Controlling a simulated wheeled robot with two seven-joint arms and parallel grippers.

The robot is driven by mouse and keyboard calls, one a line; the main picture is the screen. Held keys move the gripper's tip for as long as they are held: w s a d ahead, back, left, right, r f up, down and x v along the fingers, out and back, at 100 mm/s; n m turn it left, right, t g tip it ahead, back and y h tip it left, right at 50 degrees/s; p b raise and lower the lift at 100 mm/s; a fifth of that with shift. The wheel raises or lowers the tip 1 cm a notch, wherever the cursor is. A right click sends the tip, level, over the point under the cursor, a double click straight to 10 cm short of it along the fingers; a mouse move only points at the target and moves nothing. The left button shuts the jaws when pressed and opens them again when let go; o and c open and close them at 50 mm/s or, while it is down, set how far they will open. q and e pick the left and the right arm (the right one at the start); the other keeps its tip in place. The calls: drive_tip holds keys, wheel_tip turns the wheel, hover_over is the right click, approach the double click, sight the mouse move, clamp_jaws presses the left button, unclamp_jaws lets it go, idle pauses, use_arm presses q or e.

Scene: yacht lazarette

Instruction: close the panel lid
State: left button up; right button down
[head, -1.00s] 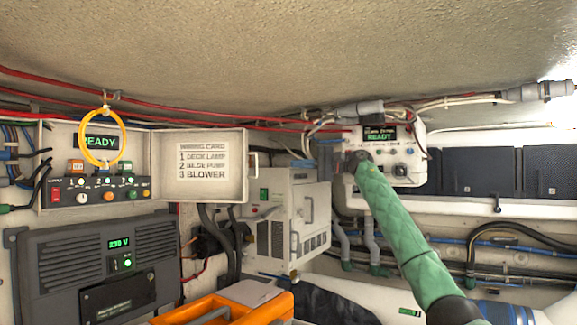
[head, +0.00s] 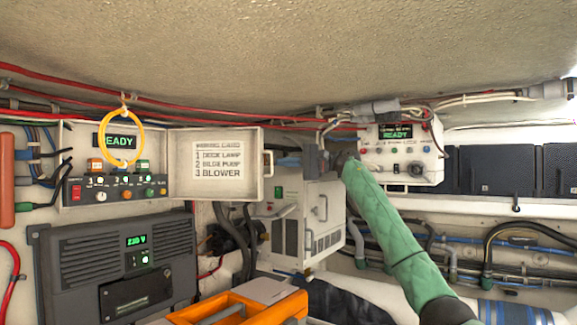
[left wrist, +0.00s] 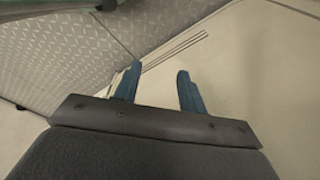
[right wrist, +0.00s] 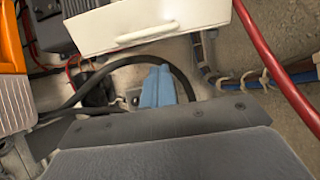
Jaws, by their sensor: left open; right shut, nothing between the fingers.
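The panel lid (head: 214,170) is a white door standing swung open to the right of its panel box (head: 113,165), with a printed wiring card on its inner face. Its handle (head: 268,163) is on the lid's right edge. In the right wrist view the lid (right wrist: 165,15) and its handle (right wrist: 131,37) are at the top. My right gripper (right wrist: 157,88) is shut and empty, its blue fingers apart from the handle; in the head view it is right of the lid. My left gripper (left wrist: 156,88) is open and empty, seen only in its wrist view, away from the lid.
A yellow ring (head: 122,137) hangs in front of the panel box. A white cabinet (head: 309,220) stands below and right of the lid, and a white control box (head: 402,160) is right of my right gripper. An orange case (head: 240,308) sits below. Red cables run above.

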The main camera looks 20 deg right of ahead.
use_arm(q)
drive_tip(key=r, duration=0.1)
drive_tip(key=r+b, duration=0.1)
drive_tip(key=d+r, duration=0.1)
drive_tip(key=shift+w+r, duration=0.25)
drive_tip(key=shift+w, duration=0.15)
use_arm(e)
drive_tip(key=shift+s+a, duration=0.8)
drive_tip(key=shift+s, duration=0.3)
